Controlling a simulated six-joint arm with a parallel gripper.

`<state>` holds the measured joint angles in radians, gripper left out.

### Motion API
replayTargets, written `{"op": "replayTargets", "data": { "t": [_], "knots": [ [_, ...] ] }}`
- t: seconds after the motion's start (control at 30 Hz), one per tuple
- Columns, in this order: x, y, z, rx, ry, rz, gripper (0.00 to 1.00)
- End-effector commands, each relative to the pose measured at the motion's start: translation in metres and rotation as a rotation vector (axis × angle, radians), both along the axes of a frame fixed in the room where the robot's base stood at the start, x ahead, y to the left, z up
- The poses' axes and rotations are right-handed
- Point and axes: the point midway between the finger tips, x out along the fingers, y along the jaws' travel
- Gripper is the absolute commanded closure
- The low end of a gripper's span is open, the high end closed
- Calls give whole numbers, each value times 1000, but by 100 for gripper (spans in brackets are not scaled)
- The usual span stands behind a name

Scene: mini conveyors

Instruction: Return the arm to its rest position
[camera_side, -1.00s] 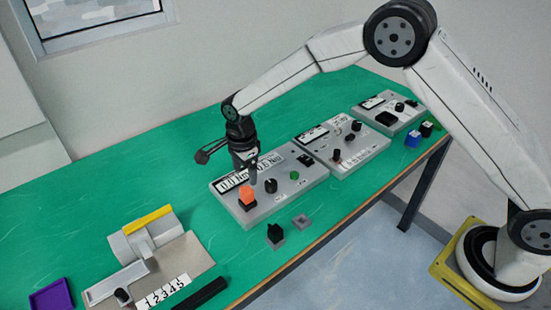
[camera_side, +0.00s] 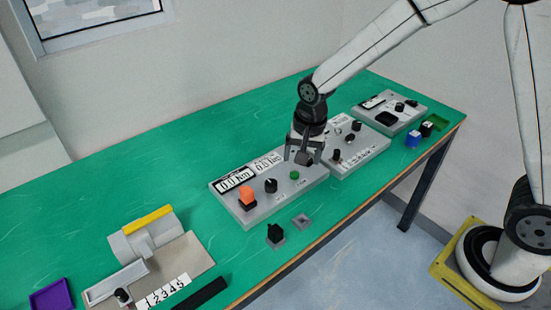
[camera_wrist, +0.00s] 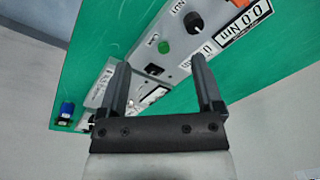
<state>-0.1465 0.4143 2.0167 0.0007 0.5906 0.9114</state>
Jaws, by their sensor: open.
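My gripper (camera_side: 303,157) is open and empty above the right end of the nearest grey control panel (camera_side: 260,210). In the wrist view my gripper (camera_wrist: 160,90) shows two dark fingers spread apart with nothing between them. An orange block (camera_side: 246,191) sits on a dark seat at the panel's left, apart from my gripper. The panel carries a black knob (camera_side: 271,185), a green button (camera_side: 294,175) and displays reading 0.0. The green button (camera_wrist: 164,47) also shows in the wrist view. The panel's right end is partly hidden by my gripper.
Two more grey panels (camera_side: 360,158) (camera_side: 400,112) stand farther right on the green table (camera_side: 110,190). Blue (camera_side: 413,139) and black (camera_side: 427,129) cubes sit near the right edge. At the left are a grey fixture (camera_side: 122,278) with a yellow bar and a purple tray (camera_side: 50,299).

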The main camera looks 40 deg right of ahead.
Motion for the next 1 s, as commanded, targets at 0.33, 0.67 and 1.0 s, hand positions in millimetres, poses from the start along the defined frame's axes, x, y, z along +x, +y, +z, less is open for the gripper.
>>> {"op": "replayTargets", "data": {
  "t": [0.33, 0.67, 1.0],
  "knots": [
    [-70, -39, 13, -66, -68, 398, 16],
    [-125, -59, 13, -136, -109, 697, 16],
    [-135, -62, 12, -151, -115, 754, 16]
  ]
}}
